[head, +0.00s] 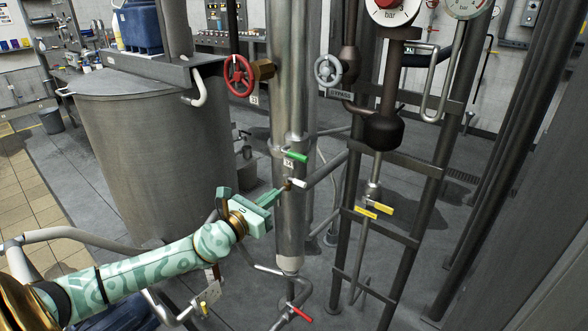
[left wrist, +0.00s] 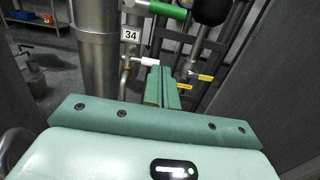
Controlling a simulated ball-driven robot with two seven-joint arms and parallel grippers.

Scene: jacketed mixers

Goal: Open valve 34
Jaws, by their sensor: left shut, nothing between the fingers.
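The label 34 (head: 288,163) is on the vertical steel pipe (head: 290,90), and it reads clearly in the left wrist view (left wrist: 130,35). A green lever handle (head: 293,156) sits just above the label, and a white lever handle (head: 297,182) just below it. Both also show in the left wrist view, green (left wrist: 167,10) and white (left wrist: 145,61). I cannot tell for certain which lever the label names. My left gripper (head: 281,192) is shut and empty, its tips close to the white handle; contact is unclear. In the left wrist view its fingers (left wrist: 161,82) point toward the white handle.
A red handwheel (head: 239,75) and a grey bypass handwheel (head: 327,70) flank the pipe above. Yellow levers (head: 375,209) are on the dark frame to the right. A red lever (head: 300,314) is low down. A large tank (head: 150,150) stands left.

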